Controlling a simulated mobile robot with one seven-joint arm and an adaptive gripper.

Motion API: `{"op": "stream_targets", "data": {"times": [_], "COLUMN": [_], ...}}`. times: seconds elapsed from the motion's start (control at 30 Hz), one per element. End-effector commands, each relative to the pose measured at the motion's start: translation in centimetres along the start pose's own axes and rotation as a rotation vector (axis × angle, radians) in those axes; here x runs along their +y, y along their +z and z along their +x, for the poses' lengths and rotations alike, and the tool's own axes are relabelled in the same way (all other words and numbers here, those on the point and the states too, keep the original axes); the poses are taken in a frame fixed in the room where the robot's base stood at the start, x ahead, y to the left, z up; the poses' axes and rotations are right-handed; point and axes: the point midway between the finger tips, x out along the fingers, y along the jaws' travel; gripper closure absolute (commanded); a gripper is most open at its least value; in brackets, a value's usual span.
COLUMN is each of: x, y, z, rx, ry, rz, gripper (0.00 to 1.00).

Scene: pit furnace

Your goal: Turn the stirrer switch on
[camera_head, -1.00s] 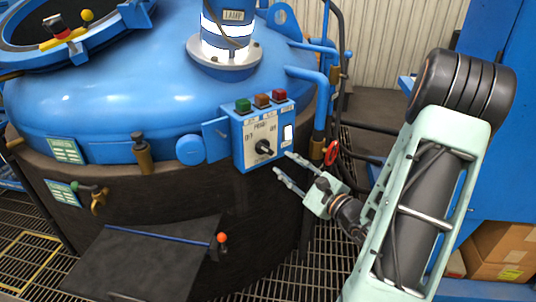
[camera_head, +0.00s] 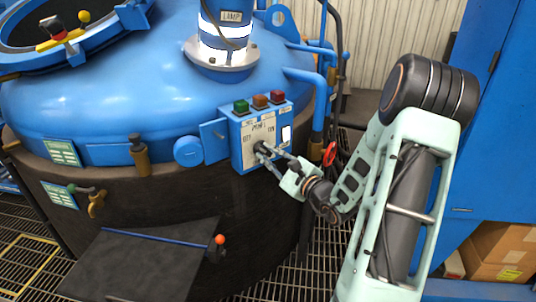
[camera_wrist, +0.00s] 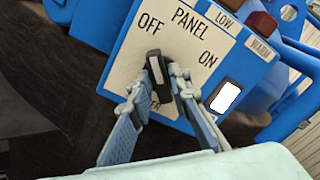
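The stirrer switch (camera_wrist: 154,66) is a black rotary knob with a white mark, on a white panel plate (camera_wrist: 190,42) labelled OFF and ON. In the wrist view its upper end points towards OFF. The plate is on the front of a blue control box (camera_head: 240,158), fixed to the furnace side. My gripper (camera_head: 262,152) is at the knob, reaching in from the right. In the wrist view its two fingers (camera_wrist: 158,78) converge on either side of the knob and appear to touch it.
Green (camera_head: 241,106), orange (camera_head: 260,101) and red (camera_head: 277,97) lamps sit on top of the box. A white rocker (camera_head: 286,134) is right of the plate. Blue pipes (camera_head: 320,100) and a red valve wheel (camera_head: 330,154) stand close to the right of the box.

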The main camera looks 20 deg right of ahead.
Motion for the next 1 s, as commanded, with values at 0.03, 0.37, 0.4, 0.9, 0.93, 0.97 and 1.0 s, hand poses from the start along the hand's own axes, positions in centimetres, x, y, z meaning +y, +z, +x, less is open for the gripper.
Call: {"op": "stream_targets", "data": {"times": [0.03,0.37,0.4,0.9,0.93,0.97,1.0], "x": [0.0,-0.01,-0.02,-0.27,-0.29,-0.33,-0.36], "y": [0.0,0.01,0.02,0.16,0.17,0.19,0.2], "z": [-0.02,-0.03,-0.03,-0.06,-0.05,-0.05,-0.05], "rx": [0.0,0.0,0.0,0.002,0.002,0.001,0.001], "ry": [0.0,0.0,0.0,0.002,0.002,0.001,0.001], "rz": [0.0,0.005,0.01,0.301,0.329,0.357,0.395], "gripper": [0.91,1.0,1.0,1.0,1.0,1.0,1.0]}}
